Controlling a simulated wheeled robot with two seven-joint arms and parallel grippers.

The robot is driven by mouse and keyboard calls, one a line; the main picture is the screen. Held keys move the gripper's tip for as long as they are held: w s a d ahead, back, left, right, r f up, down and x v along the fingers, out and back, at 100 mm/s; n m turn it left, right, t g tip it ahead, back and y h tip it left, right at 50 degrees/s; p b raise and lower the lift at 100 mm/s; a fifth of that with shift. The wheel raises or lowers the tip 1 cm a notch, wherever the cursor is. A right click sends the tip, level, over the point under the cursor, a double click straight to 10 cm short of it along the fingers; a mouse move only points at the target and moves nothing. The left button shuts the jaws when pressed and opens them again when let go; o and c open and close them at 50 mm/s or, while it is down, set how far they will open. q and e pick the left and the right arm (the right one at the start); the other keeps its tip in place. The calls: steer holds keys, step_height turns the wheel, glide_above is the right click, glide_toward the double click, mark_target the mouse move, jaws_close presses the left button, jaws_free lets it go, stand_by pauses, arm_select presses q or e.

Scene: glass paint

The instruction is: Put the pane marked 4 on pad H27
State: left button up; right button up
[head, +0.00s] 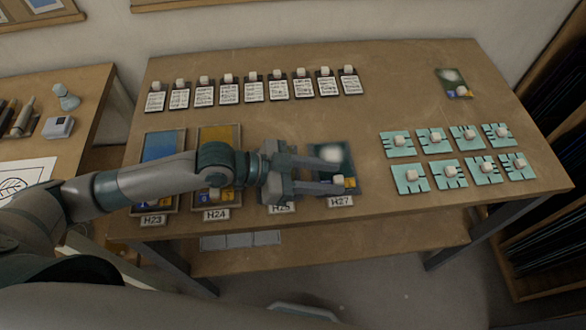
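A dark teal pane (347,157) with a pale glow, a white knob and small blue and yellow tags lies at the H27 place, above the label H27 (340,201). A similar dark pane (446,76) with a knob and a pale patch lies at the table's back right. I cannot read a 4 on either pane. My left gripper (341,177) reaches in from the left over the H27 pane. Its two fingers are apart, with the knob near their tips and between them; no contact is visible. The gripper partly hides the H27 pane and the H25 place. My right gripper is not in view.
Panes with blue (161,146) and amber (218,136) lie at H23 and H24, partly behind my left arm. Several small cards with knobs line the table's back left. The table's middle back is clear.

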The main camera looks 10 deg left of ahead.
arm_select(q)
steer(key=b+v, duration=0.1)
steer(key=v, duration=0.9)
steer(key=shift+f, duration=0.1)
steer(key=shift+s+a+r+b, duration=0.2)
steer(key=shift+a+r+b, duration=0.2)
steer(key=shift+a, duration=0.1)
steer(key=shift+f, duration=0.1)
